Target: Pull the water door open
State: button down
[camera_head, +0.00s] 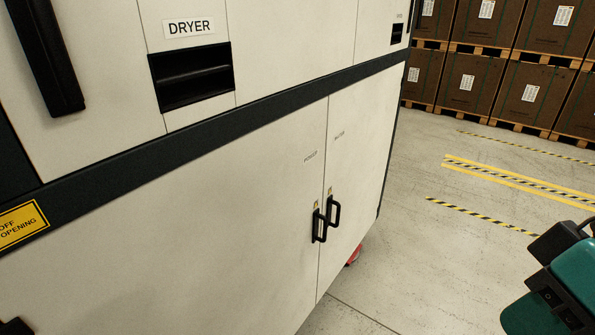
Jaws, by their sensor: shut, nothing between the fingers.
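The white cabinet has two lower doors that meet at a vertical seam. The right door (358,150) carries a small label (339,135) that seems to read "WATER"; it is closed. Its black vertical bar handle (335,212) is near the seam. The left door (200,230) is closed too, with a label (310,157) too small to read surely and a similar black handle (316,227) just left of the seam. My gripper's fingers do not show. A teal and black part of my arm is at the lower right, apart from the doors.
Above are a "DRYER" label (190,27), a dark recess (190,76) and a large black handle (48,65). A yellow warning sign (20,225) is at left. Something red (354,256) shows under the cabinet. Floor (420,260) at right is clear; boxes on pallets (470,82) stand behind.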

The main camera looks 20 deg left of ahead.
aim_at(361, 117)
jog(key=u, duration=0.15)
jog(key=i, duration=0.25)
jog(key=u, duration=0.1)
jog(key=k, duration=0.65)
jog(key=z, duration=0.9)
jog(key=i, duration=1.7)
jog(key=u, duration=0.75)
